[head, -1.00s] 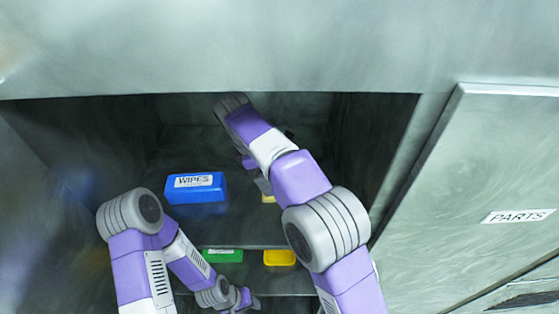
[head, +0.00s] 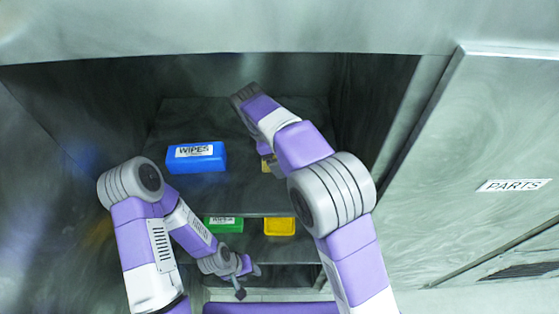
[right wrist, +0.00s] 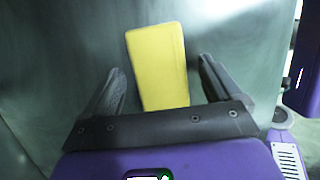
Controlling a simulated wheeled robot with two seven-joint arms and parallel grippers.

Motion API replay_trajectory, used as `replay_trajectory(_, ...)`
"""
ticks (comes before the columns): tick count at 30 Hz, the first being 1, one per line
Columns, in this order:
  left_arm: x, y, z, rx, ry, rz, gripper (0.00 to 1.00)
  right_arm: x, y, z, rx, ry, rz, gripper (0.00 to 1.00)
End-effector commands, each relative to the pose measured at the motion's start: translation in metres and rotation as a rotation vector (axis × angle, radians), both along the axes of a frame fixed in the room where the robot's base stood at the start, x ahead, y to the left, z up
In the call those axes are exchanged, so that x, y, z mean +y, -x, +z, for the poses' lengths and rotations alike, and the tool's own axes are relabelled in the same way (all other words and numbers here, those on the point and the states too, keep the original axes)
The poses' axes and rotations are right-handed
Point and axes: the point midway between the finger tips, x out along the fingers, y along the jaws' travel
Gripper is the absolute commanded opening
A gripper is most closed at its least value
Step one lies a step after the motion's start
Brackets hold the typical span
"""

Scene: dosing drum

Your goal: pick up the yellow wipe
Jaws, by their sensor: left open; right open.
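The yellow wipe (right wrist: 158,65) is a plain yellow block in the right wrist view, on a grey-green surface. My right gripper (right wrist: 160,82) is open, with one dark finger on each side of the wipe's near part and a visible gap at each side. Whether the fingers are down at its height I cannot tell. In the head view a small yellow patch (head: 266,165) shows on the upper shelf, mostly hidden by my right arm, which also hides most of that gripper. My left gripper (head: 247,279) is open and empty in front of the lower shelf.
A blue WIPES box (head: 196,157) stands on the upper shelf (head: 245,199), left of my right arm. A green box (head: 223,225) and a yellow box (head: 280,227) are on the lower shelf. The cabinet walls close in both sides. A door marked PARTS (head: 480,130) is at right.

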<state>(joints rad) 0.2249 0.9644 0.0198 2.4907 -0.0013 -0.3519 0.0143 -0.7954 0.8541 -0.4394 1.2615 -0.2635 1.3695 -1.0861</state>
Motion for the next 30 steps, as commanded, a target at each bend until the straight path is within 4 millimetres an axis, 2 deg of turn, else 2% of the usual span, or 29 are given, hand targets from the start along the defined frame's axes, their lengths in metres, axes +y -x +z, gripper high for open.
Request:
replay_trajectory(1,0.0,0.0,0.0,0.0,0.0,0.0,0.43,0.0,0.0,0.0,0.0,0.0,0.0,0.92)
replay_trajectory(12,0.0,0.0,0.0,0.0,0.0,0.0,0.43,0.0,0.0,0.0,0.0,0.0,0.0,0.35)
replay_trajectory(13,0.0,0.0,0.0,0.0,0.0,0.0,0.43,0.0,0.0,0.0,0.0,0.0,0.0,0.32)
replay_trajectory(19,0.0,0.0,0.0,0.0,0.0,0.0,0.43,0.0,0.0,0.001,0.0,0.0,0.0,0.32)
replay_trajectory(22,0.0,0.0,0.0,0.0,0.0,0.0,0.43,0.0,0.0,0.007,-0.001,-0.001,-0.001,0.32)
replay_trajectory(30,0.0,0.0,0.002,0.0,0.0,0.0,0.43,0.0,-0.001,0.059,-0.003,-0.003,0.0,0.32)
